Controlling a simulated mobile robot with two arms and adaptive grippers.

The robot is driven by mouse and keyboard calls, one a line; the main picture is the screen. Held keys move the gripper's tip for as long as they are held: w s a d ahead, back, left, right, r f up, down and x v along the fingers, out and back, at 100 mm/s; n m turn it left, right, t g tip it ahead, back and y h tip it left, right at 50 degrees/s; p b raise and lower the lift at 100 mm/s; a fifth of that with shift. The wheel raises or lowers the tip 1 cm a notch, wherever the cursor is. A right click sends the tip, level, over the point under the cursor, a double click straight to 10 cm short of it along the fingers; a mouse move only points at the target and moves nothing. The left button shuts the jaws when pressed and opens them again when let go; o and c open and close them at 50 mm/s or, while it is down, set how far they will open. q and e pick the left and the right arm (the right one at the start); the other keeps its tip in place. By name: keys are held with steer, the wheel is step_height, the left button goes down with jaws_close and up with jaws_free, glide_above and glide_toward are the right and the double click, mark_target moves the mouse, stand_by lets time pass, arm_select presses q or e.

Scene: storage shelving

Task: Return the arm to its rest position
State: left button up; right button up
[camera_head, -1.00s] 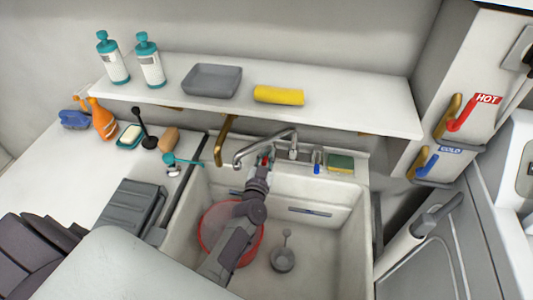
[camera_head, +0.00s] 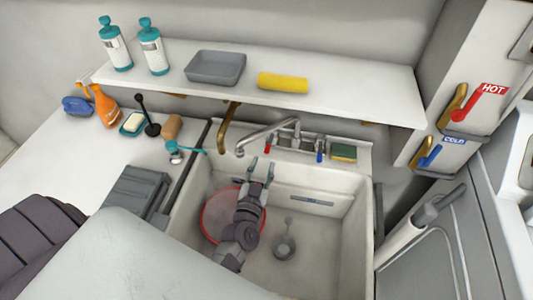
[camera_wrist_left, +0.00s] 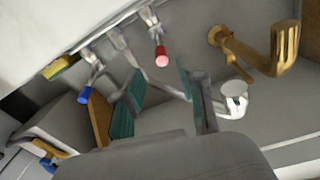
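My left gripper (camera_head: 261,170) is above the sink, just in front of the faucet (camera_head: 265,131). Its two fingers are apart, with nothing between them. The left wrist view also shows the open fingers (camera_wrist_left: 160,98) with teal pads, and the faucet spout (camera_wrist_left: 234,98) beyond them. The red tap handle (camera_head: 267,148) and the blue tap handle (camera_head: 319,157) are past the fingertips, apart from them. My left arm reaches up over the sink from the bottom of the head view. My right gripper is not in view.
The sink (camera_head: 345,215) holds a red bowl (camera_head: 214,221), partly hidden by my arm, and a grey strainer (camera_head: 284,247). A shelf (camera_head: 345,92) overhangs the back. A brass hook (camera_head: 228,126) hangs under it. A sponge (camera_head: 343,152) lies right of the faucet.

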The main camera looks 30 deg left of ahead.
arm_select(q)
steer(key=shift+v, duration=1.1)
